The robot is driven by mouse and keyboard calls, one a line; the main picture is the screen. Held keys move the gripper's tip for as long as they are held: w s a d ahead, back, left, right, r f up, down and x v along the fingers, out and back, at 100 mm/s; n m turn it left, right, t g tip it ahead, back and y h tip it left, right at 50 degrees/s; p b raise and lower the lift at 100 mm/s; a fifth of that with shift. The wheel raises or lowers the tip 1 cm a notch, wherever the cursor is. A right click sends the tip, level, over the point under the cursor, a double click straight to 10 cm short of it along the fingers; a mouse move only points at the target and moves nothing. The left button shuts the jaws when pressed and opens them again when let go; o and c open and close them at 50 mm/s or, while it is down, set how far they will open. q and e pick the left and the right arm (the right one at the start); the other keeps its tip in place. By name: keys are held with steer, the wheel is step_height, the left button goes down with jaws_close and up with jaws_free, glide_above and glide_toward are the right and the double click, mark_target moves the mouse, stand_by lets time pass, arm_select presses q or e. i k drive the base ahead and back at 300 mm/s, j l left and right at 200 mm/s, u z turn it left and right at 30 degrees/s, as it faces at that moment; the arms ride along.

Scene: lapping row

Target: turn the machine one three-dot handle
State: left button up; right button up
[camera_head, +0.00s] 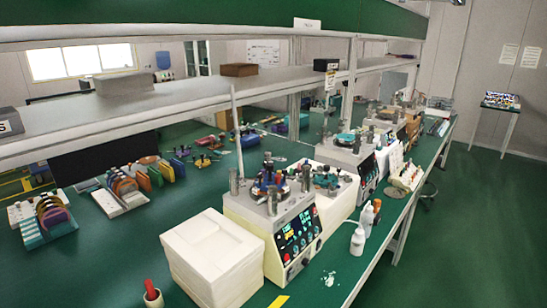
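The nearest lapping machine (250,215) stands on the green bench at the lower middle, with a dark lit control panel (298,233) on its right face. Its top carries a round plate with blue and dark knobs (268,180) and upright metal posts. A second machine (342,158) with a teal top stands behind it, and more machines follow farther down the bench. I cannot tell which machine is machine one, and no three-dot marking on a handle is readable at this size. Neither of my grippers is in view.
A white lidded box (210,258) stands left of the nearest machine. White bottles (357,241) stand by the bench's right edge. A cup with a red-handled tool (152,293) is at the front. Racks of coloured discs (47,222) are at left. A shelf (150,100) runs overhead.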

mark_target(268, 155)
steer(key=i+l+u, duration=0.1)
steer(key=u, duration=0.3)
steer(key=l+u, duration=0.45)
steer(key=u, duration=0.3)
steer(key=l+u, duration=0.5)
steer(key=l, duration=0.6)
steer(key=k, duration=0.05)
